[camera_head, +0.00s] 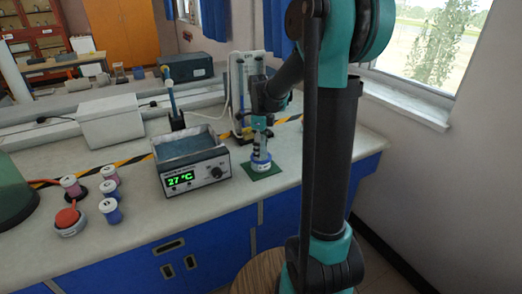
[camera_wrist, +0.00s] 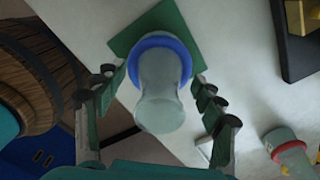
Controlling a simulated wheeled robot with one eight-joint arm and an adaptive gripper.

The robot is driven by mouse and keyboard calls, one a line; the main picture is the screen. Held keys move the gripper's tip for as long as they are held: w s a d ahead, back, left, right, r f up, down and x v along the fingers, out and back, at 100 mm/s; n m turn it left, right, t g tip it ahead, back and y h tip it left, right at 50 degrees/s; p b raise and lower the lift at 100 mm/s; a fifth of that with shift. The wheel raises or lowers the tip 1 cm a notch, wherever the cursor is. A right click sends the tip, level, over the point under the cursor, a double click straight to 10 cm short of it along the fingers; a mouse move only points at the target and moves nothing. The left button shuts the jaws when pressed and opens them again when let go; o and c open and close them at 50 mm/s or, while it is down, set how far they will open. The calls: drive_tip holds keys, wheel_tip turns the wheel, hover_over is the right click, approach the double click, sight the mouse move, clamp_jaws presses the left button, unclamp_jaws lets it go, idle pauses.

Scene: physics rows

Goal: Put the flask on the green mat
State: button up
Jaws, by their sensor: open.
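The flask (camera_wrist: 160,95) is pale and translucent with a blue ring. In the wrist view it appears over the green mat (camera_wrist: 122,42), with the mat's corners showing around it. In the head view the flask (camera_head: 260,163) stands upright on the green mat (camera_head: 274,173) near the counter's front edge. My gripper (camera_wrist: 157,79) is open, with one finger on each side of the flask and visible gaps between. In the head view my gripper (camera_head: 259,143) is directly above the flask and hides its upper part.
A heated bath (camera_head: 190,160) reading 27 °C stands left of the mat. A tube stand (camera_head: 243,130) is close behind. Several small jars (camera_head: 110,190) sit at the left. In the wrist view, a grey vessel with a red ring (camera_wrist: 288,148) lies lower right.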

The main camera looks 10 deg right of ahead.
wheel_tip(320, 180, up, 12)
drive_tip(key=shift+f, duration=0.15)
idle(1.2)
